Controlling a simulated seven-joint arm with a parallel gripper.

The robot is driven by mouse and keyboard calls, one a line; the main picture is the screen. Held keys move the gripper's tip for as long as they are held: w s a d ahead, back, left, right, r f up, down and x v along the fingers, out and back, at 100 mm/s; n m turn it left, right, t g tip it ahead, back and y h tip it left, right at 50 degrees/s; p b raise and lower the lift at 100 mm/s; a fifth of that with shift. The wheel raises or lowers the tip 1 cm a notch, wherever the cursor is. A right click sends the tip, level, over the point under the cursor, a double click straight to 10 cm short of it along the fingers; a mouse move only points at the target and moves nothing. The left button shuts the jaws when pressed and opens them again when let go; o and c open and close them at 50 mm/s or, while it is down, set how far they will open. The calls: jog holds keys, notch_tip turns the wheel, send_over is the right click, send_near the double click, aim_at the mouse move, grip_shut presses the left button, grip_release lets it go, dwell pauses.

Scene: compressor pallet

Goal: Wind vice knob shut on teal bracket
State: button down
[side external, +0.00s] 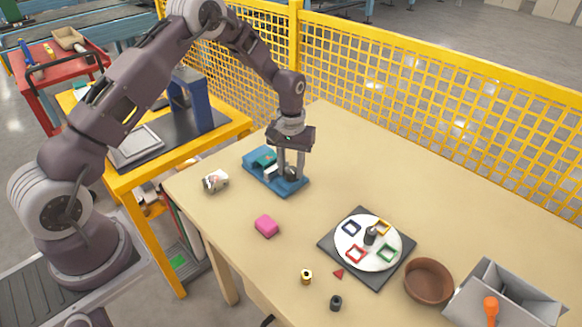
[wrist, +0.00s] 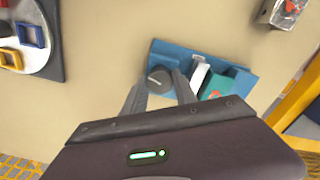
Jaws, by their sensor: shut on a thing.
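The blue vice (side external: 262,181) lies on the table below my gripper, and it also shows in the wrist view (wrist: 180,54). The teal bracket (wrist: 226,84) sits in the vice beside the pale jaw (wrist: 200,74); the bracket is small in the side view (side external: 264,158). The dark round knob (wrist: 159,79) is at the other end of the vice from the bracket. My gripper (side external: 290,175) points down over the knob end. Its two fingers (wrist: 160,84) are shut on the knob, one on each side. I cannot tell whether the jaw touches the bracket.
A silver part (side external: 215,180) and a pink block (side external: 266,226) lie nearby. A round white plate with coloured frames (side external: 369,258), a brown bowl (side external: 428,281) and a grey bin (side external: 485,283) stand farther right. A yellow mesh fence (side external: 420,85) runs behind the table.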

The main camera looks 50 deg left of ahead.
jog(key=m, duration=1.2)
jog(key=shift+m, duration=0.3)
jog(key=m, duration=1.3)
dwell(0.4)
jog(key=c, duration=1)
grip_release()
jog(key=shift+o, duration=0.2)
